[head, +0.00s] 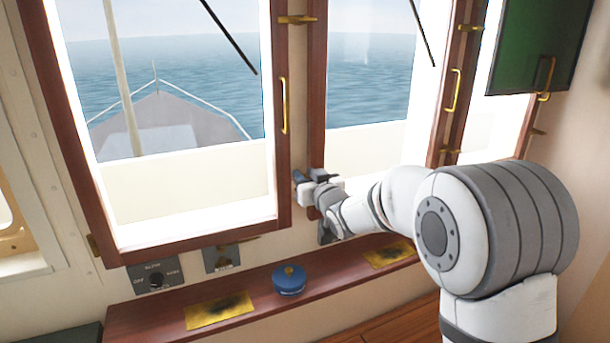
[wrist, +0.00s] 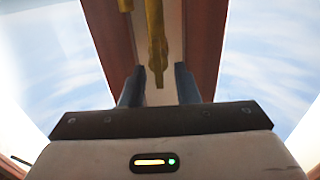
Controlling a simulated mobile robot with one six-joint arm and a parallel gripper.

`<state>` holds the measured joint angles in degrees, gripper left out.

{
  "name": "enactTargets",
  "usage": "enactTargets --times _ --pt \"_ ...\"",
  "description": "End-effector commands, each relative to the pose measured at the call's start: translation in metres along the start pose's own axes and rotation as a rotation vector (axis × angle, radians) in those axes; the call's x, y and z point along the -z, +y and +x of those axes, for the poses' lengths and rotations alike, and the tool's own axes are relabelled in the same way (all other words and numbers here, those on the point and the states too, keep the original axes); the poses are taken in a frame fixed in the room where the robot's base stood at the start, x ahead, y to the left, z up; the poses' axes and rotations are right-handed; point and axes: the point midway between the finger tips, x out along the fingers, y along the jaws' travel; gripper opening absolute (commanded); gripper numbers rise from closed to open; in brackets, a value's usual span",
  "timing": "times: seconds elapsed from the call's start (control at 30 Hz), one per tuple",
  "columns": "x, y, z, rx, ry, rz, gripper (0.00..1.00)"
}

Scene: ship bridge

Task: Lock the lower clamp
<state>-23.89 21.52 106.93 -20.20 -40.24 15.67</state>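The brass lower clamp (wrist: 156,45) shows in the wrist view as a bar reaching down in front of the wooden window frame, its narrow end near the gap between my fingers. My gripper (wrist: 158,88) is open, with one dark finger on each side of that end, and no contact is visible. In the head view my gripper (head: 307,177) is at the lower right side of the left window (head: 283,190), and the clamp is hidden there behind it. The brass upper clamp (head: 296,19) lies roughly level across the frame post, above a vertical brass handle (head: 284,105).
Below the windows, a wooden shelf (head: 160,317) holds a blue round pot (head: 289,279) and dark-stained brass plates (head: 220,311). A rotary switch panel (head: 155,277) is on the wall. The neighbouring window has its own brass handle (head: 453,91). A dark screen (head: 538,45) hangs at the upper right.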

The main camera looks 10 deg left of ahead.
Motion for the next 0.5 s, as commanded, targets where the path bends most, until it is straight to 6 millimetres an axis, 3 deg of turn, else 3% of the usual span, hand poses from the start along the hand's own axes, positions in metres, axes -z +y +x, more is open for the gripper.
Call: enactTargets --times 0.1,0.43,0.5 --pt "0.0000 -0.0003 -0.0002 0.000 0.000 0.000 0.27" --pt "0.0001 -0.0007 -0.0003 0.001 0.000 0.000 0.00" --pt "0.0001 -0.0008 -0.0003 0.001 0.000 0.000 0.00"
